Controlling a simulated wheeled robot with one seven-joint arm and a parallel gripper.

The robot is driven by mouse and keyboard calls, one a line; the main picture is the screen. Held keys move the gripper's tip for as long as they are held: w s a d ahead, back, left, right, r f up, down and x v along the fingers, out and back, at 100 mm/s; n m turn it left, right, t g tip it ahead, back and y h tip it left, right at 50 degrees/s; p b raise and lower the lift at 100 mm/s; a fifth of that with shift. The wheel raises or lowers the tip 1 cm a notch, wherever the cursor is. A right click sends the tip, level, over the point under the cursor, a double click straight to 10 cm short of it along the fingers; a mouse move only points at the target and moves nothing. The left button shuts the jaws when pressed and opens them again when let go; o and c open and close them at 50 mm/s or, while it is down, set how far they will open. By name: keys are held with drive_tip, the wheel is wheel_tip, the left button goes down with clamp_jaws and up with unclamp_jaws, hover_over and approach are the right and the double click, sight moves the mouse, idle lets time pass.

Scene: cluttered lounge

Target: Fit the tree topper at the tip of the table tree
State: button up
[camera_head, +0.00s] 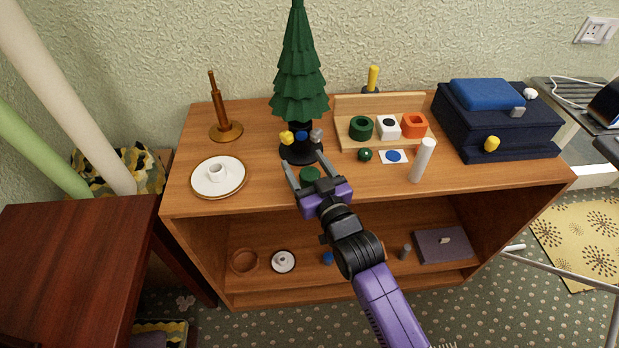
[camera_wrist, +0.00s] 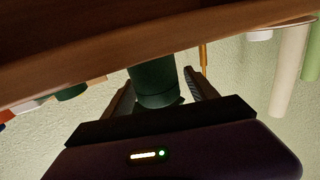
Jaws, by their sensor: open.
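The dark green table tree (camera_head: 299,70) stands upright on a dark round base at the back of the wooden cabinet. Its tip is cut off by the top edge of the head view. My gripper (camera_head: 303,160) is open at the cabinet's front, just before the tree's base. A dark green round piece (camera_head: 310,174) stands between its fingers; it also shows in the wrist view as a green cylinder (camera_wrist: 153,82) between the open jaws. I cannot tell whether the fingers touch it. No piece can be recognised for sure as the tree topper; this green one may be it.
Yellow, blue and grey knobs (camera_head: 287,138) sit around the tree's base. A brown spindle (camera_head: 213,105) and white plate (camera_head: 219,190) stand left. A wooden rack (camera_head: 380,103), white cylinder (camera_head: 423,160) and dark blue box (camera_head: 500,133) stand right. The cabinet's front edge runs under my arm.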

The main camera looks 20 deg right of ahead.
drive_tip(key=c, duration=1.4)
drive_tip(key=shift+c, duration=0.2)
